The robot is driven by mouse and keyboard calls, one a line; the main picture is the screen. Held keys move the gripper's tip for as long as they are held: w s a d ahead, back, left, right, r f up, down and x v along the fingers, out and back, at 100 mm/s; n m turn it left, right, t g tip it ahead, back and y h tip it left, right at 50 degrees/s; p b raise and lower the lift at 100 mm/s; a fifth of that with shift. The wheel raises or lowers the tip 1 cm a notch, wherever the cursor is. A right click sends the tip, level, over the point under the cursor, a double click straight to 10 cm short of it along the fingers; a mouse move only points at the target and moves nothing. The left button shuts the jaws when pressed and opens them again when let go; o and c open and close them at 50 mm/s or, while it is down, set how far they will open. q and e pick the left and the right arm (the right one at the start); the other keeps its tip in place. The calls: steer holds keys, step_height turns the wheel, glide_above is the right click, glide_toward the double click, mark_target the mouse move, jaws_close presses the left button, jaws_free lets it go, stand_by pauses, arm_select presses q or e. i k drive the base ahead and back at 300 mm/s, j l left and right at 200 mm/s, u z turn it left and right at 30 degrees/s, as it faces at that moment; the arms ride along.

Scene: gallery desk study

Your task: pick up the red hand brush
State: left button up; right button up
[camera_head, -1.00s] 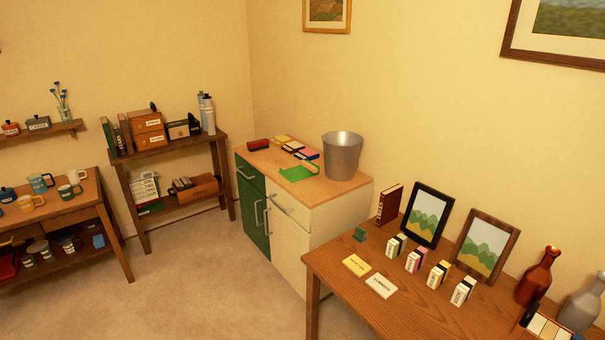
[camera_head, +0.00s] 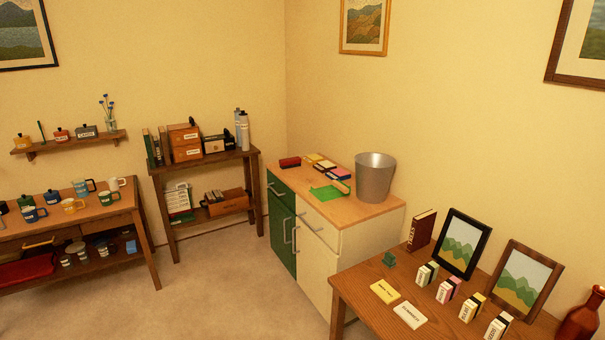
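No object is clearly recognisable as a red hand brush. A small dark red block-like object (camera_head: 290,162) lies at the back left of the wooden cabinet top; it is too small to tell what it is. A flat red object (camera_head: 25,270) lies on the lower shelf of the left table, cut by the picture's left edge; its kind is also unclear. Neither of my grippers is in view.
The cabinet (camera_head: 345,213) also bears a metal bucket (camera_head: 375,178), a green flat piece (camera_head: 326,193) and several small coloured boxes. A desk (camera_head: 365,292) with frames stands front right, a shelf unit (camera_head: 205,163) at the back. Carpet (camera_head: 225,290) between them is clear.

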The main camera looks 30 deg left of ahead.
mark_target(286, 164)
steer(key=i+j+u, duration=0.3)
steer(key=j, duration=0.2)
steer(key=i+j+u, duration=0.65)
steer(key=i, duration=0.3)
steer(key=i+j+u, duration=0.15)
steer(key=i+u, duration=0.15)
steer(key=i, duration=0.2)
steer(key=i+u, duration=0.35)
steer(key=i, duration=0.15)
steer(key=i+j+z, duration=0.1)
steer(key=i+z, duration=0.25)
steer(key=i+j+z, duration=0.2)
steer(key=i+z, duration=0.15)
steer(key=i+j+z, duration=0.4)
steer(key=i+l, duration=0.05)
steer(key=l, duration=0.05)
